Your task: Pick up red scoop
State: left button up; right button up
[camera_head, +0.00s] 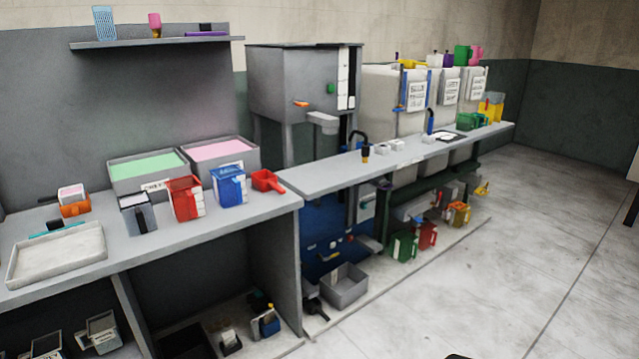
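The red scoop (266,181) lies on the grey workbench (215,222), near its right end. It is small, with a short handle that points to the lower right. It sits just right of a blue jug (229,186) and in front of a grey bin with pink contents (222,154). Nothing covers the scoop. Neither of my grippers shows in the head view. A small dark shape at the bottom edge is too cut off to identify.
A red jug (185,198) and a grey jug (138,214) stand left of the blue jug. A white tray (58,256) lies at the left. A long narrow counter (330,176) adjoins the bench on the right. The floor (480,270) at the right is clear.

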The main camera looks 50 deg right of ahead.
aim_at(271, 186)
jog(key=z, duration=1.35)
jog(key=u, duration=1.85)
jog(key=z, duration=1.85)
jog(key=u, duration=0.4)
